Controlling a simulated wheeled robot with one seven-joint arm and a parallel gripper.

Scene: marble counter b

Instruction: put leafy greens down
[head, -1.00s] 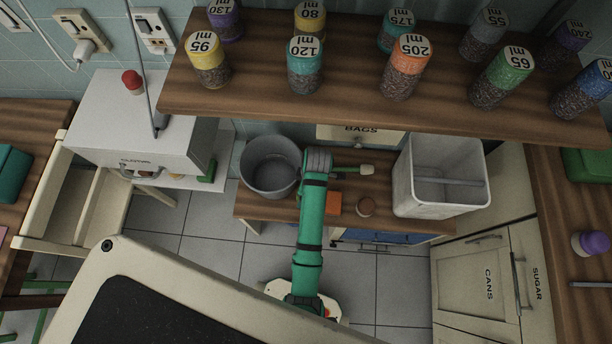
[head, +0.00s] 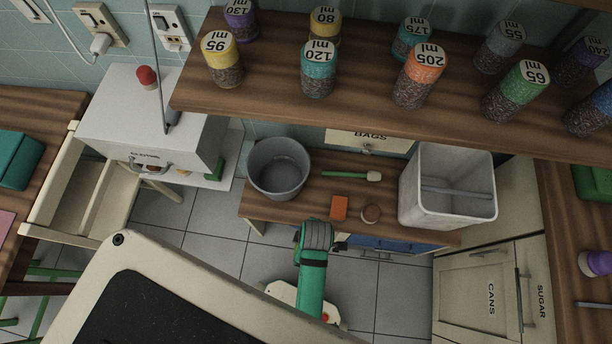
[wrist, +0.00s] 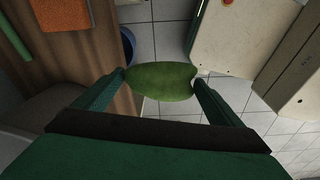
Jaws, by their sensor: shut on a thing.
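The leafy greens (wrist: 160,82) show in the wrist view as a flat green oval leaf. My gripper (wrist: 160,77) is shut on it, with one finger touching each side. The leaf is over the tiled floor, just off the counter's edge. In the head view my gripper (head: 320,238) is in front of the low wooden counter (head: 275,210), and the leaf is hidden there.
Cabinets (head: 490,290) stand at right.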

